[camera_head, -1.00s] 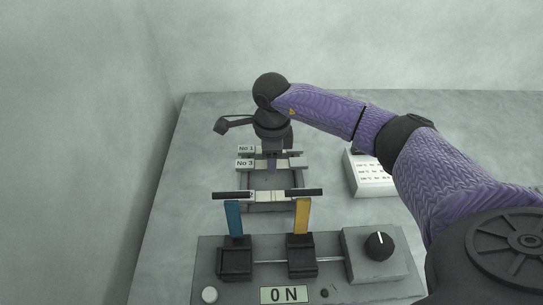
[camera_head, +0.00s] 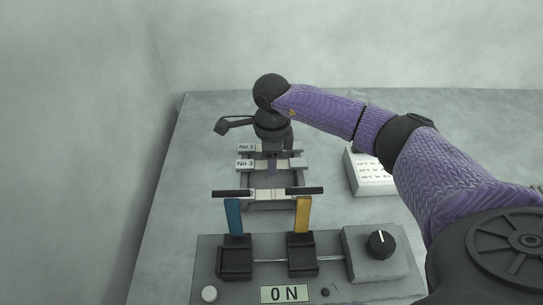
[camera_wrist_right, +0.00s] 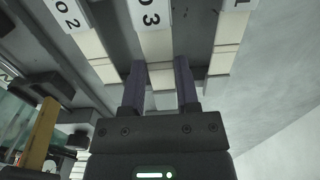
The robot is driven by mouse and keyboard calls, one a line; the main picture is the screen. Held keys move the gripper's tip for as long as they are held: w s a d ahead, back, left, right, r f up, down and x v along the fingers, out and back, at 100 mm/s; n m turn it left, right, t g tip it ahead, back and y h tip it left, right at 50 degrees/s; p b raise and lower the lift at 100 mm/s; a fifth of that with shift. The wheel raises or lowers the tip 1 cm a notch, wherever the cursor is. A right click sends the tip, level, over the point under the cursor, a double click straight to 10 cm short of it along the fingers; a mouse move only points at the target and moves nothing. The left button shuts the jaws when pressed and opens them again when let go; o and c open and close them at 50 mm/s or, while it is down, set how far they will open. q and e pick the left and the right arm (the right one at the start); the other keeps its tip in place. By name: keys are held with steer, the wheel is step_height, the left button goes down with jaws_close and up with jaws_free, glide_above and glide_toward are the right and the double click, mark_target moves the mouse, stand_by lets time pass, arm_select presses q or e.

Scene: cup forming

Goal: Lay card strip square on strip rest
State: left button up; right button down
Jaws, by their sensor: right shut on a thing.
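A pale card strip labelled No 3 (camera_head: 245,164) lies crosswise over a grey frame (camera_head: 247,182), which seems to be the strip rest. My right gripper (camera_head: 272,165) comes down from above and is shut on the No 3 strip near its middle. In the right wrist view its two purple fingers (camera_wrist_right: 161,85) stand on either side of the No 3 strip (camera_wrist_right: 155,45). Whether the strip touches the rest, and how square it is, I cannot tell. My left gripper is not in view.
The No 1 strip (camera_head: 246,147) lies just behind; the No 2 strip shows in the wrist view (camera_wrist_right: 66,12). In front stand a blue post (camera_head: 234,217) and a yellow post (camera_head: 302,216) with dark bars, on a grey machine (camera_head: 345,292) reading ON. A white box (camera_head: 371,182) stands right.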

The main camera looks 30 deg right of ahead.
steer(key=shift+f+b, duration=0.55)
steer(key=shift+f, duration=0.3)
stand_by(0.7)
jaws_free()
stand_by(0.5)
